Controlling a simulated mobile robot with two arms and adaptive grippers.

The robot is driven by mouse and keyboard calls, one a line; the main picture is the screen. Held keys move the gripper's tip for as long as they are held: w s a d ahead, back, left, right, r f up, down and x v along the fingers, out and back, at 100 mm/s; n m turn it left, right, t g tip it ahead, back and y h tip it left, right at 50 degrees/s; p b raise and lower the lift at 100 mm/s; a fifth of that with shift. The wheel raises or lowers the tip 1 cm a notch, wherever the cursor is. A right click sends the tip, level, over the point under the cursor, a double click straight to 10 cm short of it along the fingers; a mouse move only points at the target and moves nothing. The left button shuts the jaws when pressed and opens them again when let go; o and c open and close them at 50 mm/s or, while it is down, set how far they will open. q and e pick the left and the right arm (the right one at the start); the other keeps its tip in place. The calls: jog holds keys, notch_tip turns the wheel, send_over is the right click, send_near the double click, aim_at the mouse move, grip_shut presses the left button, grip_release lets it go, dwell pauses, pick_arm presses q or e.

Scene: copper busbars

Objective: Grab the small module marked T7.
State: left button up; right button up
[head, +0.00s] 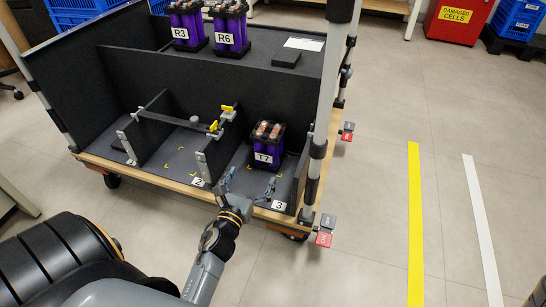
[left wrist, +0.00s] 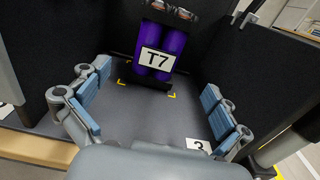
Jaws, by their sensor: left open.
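The module marked T7 (head: 265,146) is a small purple block of cells with a black frame and copper tops. It stands upright in the bay labelled 3 of the cart. It also shows in the left wrist view (left wrist: 160,52), ahead of the fingers, with its T7 label facing me. My left gripper (head: 248,186) is open and empty at the front of this bay. Its two blue-padded fingers (left wrist: 155,108) are spread wide, with bare bay floor between them and the module. The fingers do not touch it. My right gripper is not in view.
Modules R3 (head: 186,25) and R6 (head: 228,28) stand on the cart's upper level. Black dividers (head: 217,150) wall the bay, and a grey post (head: 328,100) rises at its right. A bar with yellow clips (head: 228,110) crosses the bays at left.

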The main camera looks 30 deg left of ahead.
aim_at(264, 152)
pick_arm(q)
jog(key=x, duration=0.8)
jog(key=shift+w+a+r, duration=0.1)
jog(key=shift+w+a, duration=0.05)
jog(key=shift+w, duration=0.1)
jog(key=x, duration=0.5)
jog(key=shift+w+r, duration=0.1)
jog(key=shift+r, duration=0.25)
jog(key=c, duration=1.6)
jog(key=shift+r, duration=0.3)
jog(key=shift+c, duration=1.3)
